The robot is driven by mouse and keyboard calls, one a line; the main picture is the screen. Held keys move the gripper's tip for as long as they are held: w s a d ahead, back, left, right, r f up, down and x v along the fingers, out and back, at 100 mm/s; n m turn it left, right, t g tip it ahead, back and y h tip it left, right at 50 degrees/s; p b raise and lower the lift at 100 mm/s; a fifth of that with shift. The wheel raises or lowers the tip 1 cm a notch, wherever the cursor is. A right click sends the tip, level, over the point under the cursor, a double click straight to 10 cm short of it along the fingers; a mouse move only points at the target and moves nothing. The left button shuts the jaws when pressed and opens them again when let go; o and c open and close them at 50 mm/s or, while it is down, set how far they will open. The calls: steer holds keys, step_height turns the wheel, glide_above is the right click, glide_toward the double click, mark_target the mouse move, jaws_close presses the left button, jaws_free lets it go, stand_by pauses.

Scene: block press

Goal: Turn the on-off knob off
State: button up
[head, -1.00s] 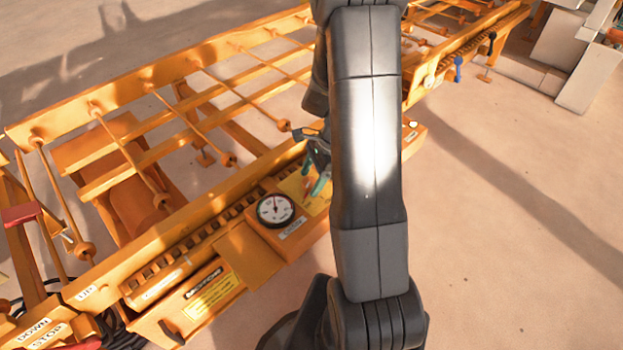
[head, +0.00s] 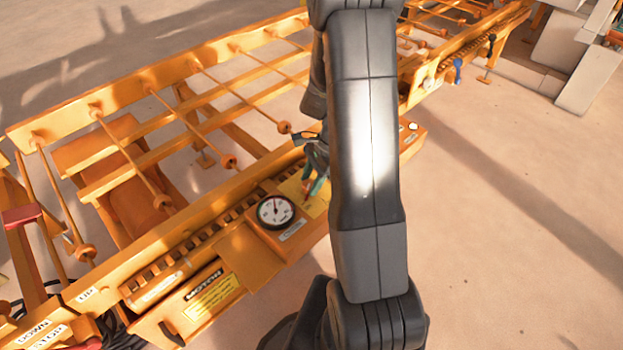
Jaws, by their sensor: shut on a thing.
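My gripper (head: 314,178) is at the orange control panel, right of the round gauge, partly hidden behind my own arm. Its teal-tipped fingers point down at a yellow label plate (head: 291,187) on the panel. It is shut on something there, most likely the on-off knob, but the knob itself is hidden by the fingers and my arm. I cannot tell which way the knob is turned.
A motor label box (head: 212,292) is lower left. Orange roller frames (head: 150,130) stand behind the panel. Open sandy floor (head: 510,240) lies to the right.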

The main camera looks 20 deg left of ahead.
steer(key=n+h, duration=0.1)
steer(key=n, duration=0.2)
steer(key=n+g+h+p, duration=0.1)
steer(key=n, duration=0.3)
steer(key=shift+a, duration=0.2)
steer(key=n+h, duration=0.1)
steer(key=n, duration=0.2)
steer(key=n+h+p, duration=0.1)
steer(key=n, duration=0.1)
steer(key=shift+a+n+h, duration=0.15)
steer(key=shift+n+h, duration=0.15)
steer(key=shift+n, duration=0.1)
steer(key=o, duration=1)
steer(key=shift+c, duration=0.2)
steer(key=p+v, duration=0.1)
steer(key=v, duration=1.3)
steer(key=shift+a, duration=0.1)
